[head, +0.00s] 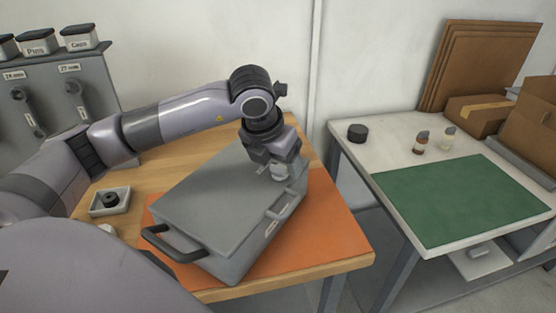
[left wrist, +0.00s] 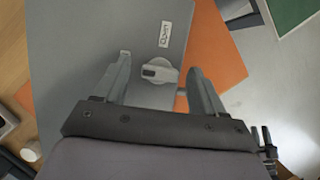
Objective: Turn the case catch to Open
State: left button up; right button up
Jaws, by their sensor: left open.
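The grey case (head: 215,195) lies shut on an orange mat, its black handle (head: 172,245) toward the front left. In the left wrist view, the case catch (left wrist: 160,73) is a round pale knob with a raised bar lying roughly crosswise. A white label reading "Open" (left wrist: 165,34) is beyond it on the lid. My left gripper (head: 278,168) is over the far right part of the lid, pointing down. In the left wrist view its fingers (left wrist: 160,65) are open, one on each side of the catch, with gaps showing. My right gripper is out of view.
The orange mat (head: 335,235) covers part of the wooden table. A small tray (head: 110,203) with a black ring stands left of the case. At right, a white bench holds a green mat (head: 460,200), small bottles (head: 421,142), a black puck (head: 357,132) and cardboard boxes (head: 480,113).

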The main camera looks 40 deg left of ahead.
pick_arm(q)
jog(key=c, duration=1.1)
jog(key=shift+o, duration=0.2)
jog(key=shift+a+f+m+h+b, duration=0.1)
jog(key=shift+m+h+b, duration=0.4)
jog(key=shift+m+b, duration=0.7)
jog(key=m+h+b, duration=0.1)
jog(key=m, duration=0.2)
jog(key=shift+a+m+b, duration=0.1)
jog(key=shift+m+b, duration=0.2)
jog(key=m+g+h, duration=0.1)
jog(key=m, duration=0.1)
jog(key=shift+w+m, duration=0.1)
jog(key=shift+m, duration=0.2)
jog(key=m, duration=0.1)
jog(key=m+h, duration=0.1)
jog(key=shift+r+m+g, duration=0.2)
jog(key=shift+m+g, duration=0.2)
jog(key=m+g, duration=0.1)
jog(key=m, duration=0.2)
jog(key=m+g+h, duration=0.1)
jog(key=m, duration=0.2)
jog(key=shift+w+a+m, duration=0.1)
jog(key=shift+w+m, duration=0.1)
jog(key=shift+m, duration=0.1)
jog(key=shift+p, duration=0.3)
